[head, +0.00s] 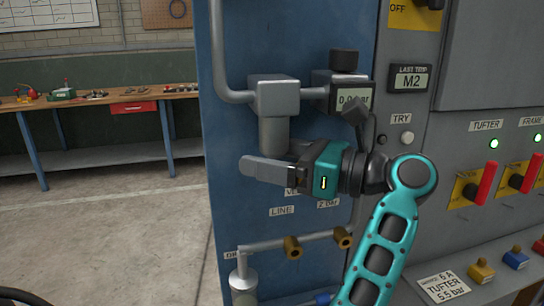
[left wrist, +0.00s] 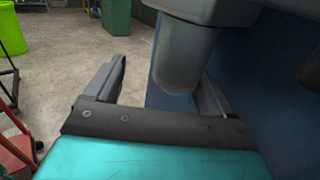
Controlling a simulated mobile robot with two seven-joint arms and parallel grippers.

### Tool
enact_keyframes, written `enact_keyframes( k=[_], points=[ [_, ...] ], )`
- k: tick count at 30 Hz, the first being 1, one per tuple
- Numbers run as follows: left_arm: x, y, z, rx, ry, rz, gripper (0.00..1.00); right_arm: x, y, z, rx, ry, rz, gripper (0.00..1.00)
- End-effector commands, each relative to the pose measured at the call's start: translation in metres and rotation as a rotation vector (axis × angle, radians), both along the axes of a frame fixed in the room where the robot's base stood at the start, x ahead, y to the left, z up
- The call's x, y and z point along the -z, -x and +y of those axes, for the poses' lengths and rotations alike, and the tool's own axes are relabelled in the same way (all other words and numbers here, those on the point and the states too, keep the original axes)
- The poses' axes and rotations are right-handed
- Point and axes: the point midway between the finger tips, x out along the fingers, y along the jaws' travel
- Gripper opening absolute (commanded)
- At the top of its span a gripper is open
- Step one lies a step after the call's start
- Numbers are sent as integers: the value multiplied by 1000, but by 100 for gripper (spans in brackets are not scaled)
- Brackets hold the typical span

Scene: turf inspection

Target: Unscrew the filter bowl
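The filter bowl (head: 274,134) is a grey cylinder hanging upright under the square grey filter head (head: 274,96) on the blue panel. My left gripper (head: 262,169), with a teal body, is level with the bowl's lower end, its fingers pointing left. One finger passes in front of the bowl's bottom and hides part of it. In the left wrist view the fingers are spread wide, and the bowl (left wrist: 183,58) shows between them, nearer the right finger. I see clear space at the left finger; contact on the right cannot be told. My right gripper is out of view.
A pressure display (head: 352,97) reading about 0.0 bar sits right of the filter head, joined by pipe. Brass fittings (head: 292,247) are below. Red-handled switches (head: 487,183) line the grey cabinet at right. A workbench (head: 110,104) stands far left, with open floor before it.

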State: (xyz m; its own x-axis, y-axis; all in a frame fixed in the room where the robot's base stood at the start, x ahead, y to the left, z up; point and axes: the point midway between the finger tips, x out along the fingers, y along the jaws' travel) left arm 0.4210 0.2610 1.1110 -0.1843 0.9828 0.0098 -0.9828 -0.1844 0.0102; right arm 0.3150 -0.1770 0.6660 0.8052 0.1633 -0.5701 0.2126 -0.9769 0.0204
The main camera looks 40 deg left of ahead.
Motion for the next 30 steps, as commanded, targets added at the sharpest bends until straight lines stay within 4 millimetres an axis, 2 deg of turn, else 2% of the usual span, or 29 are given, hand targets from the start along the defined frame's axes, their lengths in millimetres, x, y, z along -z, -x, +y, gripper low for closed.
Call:
enact_keyframes(
  k=[8, 21, 30],
  points=[
    [-3, -3, -5, -292, 12, -14, 80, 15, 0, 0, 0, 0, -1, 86],
    [-1, -3, -6, -387, 7, -15, 80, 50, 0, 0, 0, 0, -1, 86],
    [-7, -3, -6, -403, 6, -16, 80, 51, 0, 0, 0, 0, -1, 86]
  ],
)
